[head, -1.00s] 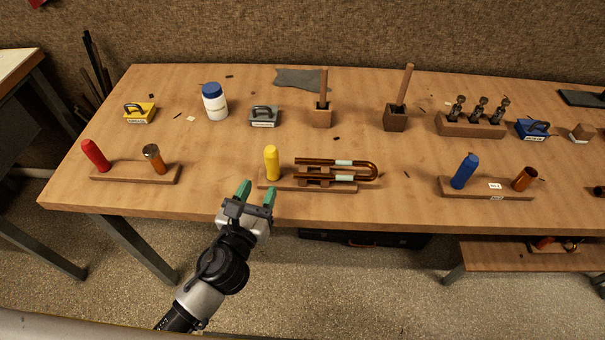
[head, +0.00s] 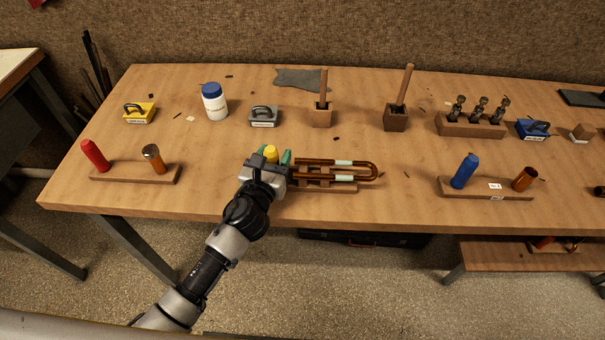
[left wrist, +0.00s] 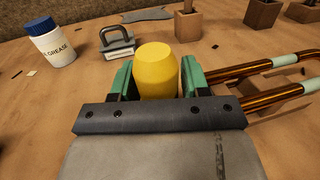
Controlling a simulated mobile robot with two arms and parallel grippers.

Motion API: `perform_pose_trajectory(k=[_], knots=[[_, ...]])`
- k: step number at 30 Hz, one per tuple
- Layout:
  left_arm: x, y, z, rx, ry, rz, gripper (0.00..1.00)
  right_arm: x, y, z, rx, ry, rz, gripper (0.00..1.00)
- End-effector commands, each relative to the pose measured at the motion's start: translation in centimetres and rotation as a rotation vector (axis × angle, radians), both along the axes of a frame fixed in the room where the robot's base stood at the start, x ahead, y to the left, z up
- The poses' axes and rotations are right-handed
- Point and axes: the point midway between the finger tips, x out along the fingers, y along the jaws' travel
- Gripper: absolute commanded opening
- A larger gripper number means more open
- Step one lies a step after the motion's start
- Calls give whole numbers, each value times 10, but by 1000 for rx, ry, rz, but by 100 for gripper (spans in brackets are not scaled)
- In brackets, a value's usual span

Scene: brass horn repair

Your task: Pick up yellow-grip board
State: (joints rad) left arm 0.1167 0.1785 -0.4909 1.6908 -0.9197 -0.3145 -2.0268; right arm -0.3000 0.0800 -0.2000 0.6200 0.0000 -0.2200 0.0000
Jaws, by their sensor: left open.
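The yellow-grip board (head: 330,188) lies near the front edge of the bench. Its upright yellow grip (head: 271,153) stands at its left end, and a copper U-shaped tube (head: 345,170) rests on blocks on the board. My left gripper (head: 273,158) is open, with its green fingers on either side of the yellow grip. In the left wrist view the yellow grip (left wrist: 156,70) sits between the two fingers (left wrist: 156,80), with its lower part hidden by the gripper. My right gripper is not in view.
A red-grip board (head: 135,173) lies to the left and a blue-grip board (head: 485,190) to the right. Behind stand a white jar (head: 215,104), a grey handled block (head: 263,118) and wooden holders (head: 322,116). Bare bench lies between the boards.

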Motion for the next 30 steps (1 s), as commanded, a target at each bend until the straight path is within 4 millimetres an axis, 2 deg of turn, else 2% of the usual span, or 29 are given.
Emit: perform_pose_trajectory(k=[2,9,11,12,21,23,30], knots=[[0,0,0,0,0,0,46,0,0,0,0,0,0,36],[0,0,0,1,0,0,11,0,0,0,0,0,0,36],[0,0,0,1,0,0,2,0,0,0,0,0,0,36],[0,0,0,1,0,0,0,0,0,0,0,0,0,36],[1,1,8,0,-7,-1,0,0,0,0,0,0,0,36],[1,1,16,1,-10,-2,0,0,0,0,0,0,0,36],[0,1,64,1,-10,-2,0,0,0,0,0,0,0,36]])
